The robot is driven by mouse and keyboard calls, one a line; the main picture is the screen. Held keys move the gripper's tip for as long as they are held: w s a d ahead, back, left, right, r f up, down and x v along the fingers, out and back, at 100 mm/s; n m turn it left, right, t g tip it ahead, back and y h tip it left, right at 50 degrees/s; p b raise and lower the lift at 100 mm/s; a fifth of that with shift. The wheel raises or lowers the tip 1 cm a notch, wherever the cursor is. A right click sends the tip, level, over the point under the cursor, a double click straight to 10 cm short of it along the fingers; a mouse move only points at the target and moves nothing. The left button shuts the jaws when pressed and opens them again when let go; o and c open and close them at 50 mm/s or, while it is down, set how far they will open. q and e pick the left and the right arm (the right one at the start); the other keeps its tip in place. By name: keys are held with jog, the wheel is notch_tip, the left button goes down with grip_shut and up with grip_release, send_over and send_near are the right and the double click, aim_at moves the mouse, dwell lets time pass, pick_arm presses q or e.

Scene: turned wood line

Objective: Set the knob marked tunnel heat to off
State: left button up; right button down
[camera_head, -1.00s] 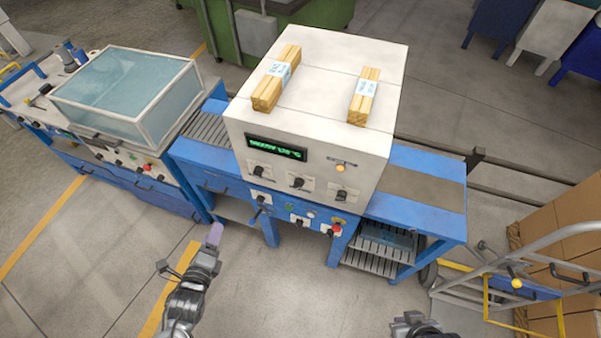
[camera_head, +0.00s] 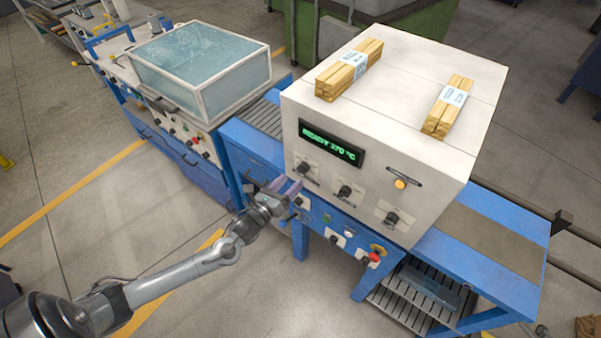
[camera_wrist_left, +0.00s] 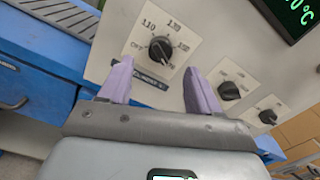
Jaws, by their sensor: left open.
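The tunnel heat knob (camera_head: 303,168) is the leftmost of three black knobs on the white front of the heat tunnel. In the left wrist view this knob (camera_wrist_left: 160,49) sits on a pale plate with OFF at its left and numbers around it. A dark label below it is partly legible, ending in what looks like HEAT. Which mark the knob points to is not clear. My left gripper (camera_head: 284,187) is open and empty, just in front of and below the knob. Its purple fingers (camera_wrist_left: 158,76) stand either side of the knob in view, apparently apart from it. My right gripper is out of view.
The middle knob (camera_head: 344,191) and right knob (camera_head: 392,218) are close to the right. A green display (camera_head: 330,143) is above. A red button (camera_head: 374,257) and other controls are on the blue frame below. Wood bundles (camera_head: 349,69) lie on top.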

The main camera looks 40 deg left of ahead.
aim_at(300, 172)
pick_arm(q)
jog(key=shift+w+a, duration=0.1)
jog(key=shift+w, duration=2.95)
jog(key=c, duration=1)
jog(key=shift+c, duration=0.2)
